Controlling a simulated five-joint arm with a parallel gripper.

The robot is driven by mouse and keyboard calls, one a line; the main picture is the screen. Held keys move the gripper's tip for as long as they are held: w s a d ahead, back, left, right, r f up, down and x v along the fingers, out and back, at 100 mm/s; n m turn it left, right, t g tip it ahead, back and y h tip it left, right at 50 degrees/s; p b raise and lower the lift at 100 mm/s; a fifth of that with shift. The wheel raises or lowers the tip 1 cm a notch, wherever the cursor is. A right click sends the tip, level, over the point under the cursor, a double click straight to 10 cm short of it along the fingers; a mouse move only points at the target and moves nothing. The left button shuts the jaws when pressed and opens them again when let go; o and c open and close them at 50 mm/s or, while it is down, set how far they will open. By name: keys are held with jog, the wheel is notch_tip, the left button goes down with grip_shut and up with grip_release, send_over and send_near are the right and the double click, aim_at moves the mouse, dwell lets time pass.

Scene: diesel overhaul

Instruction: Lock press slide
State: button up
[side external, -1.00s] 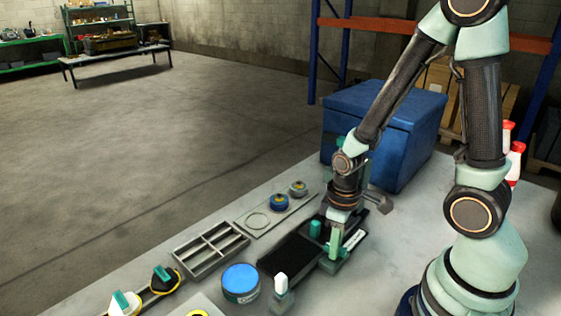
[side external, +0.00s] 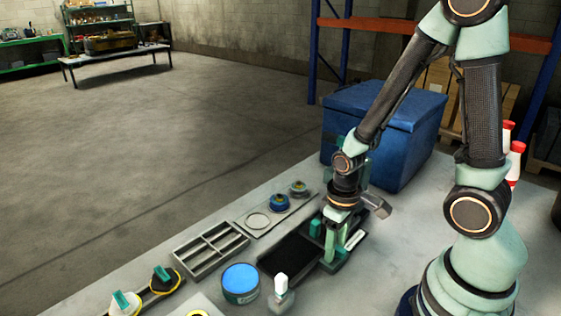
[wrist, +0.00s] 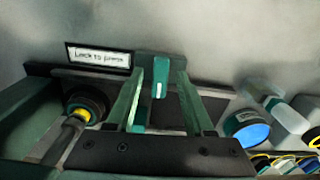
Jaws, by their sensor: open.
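The press slide unit (side external: 285,257) is a black bed with a teal block (side external: 315,228) and a white label (side external: 355,240) at its right end. In the wrist view the label (wrist: 100,57), reading roughly "Lock to press", is on the left. My gripper (side external: 332,252) is down at this end, beside the teal block. In the wrist view my gripper (wrist: 161,74) is open, with the teal block (wrist: 157,85) between its two fingers, nearer the left one. I cannot tell whether either finger touches it. The slide's lock state is not clear.
A blue can (side external: 240,282) and a white-topped bottle (side external: 281,290) stand near the bed's front end. A divided tray (side external: 207,250) and a plate with round parts (side external: 279,202) lie to the left. A large blue box (side external: 385,130) stands behind my gripper.

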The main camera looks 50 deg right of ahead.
jog(key=shift+r, duration=2.75)
jog(key=shift+r, duration=2)
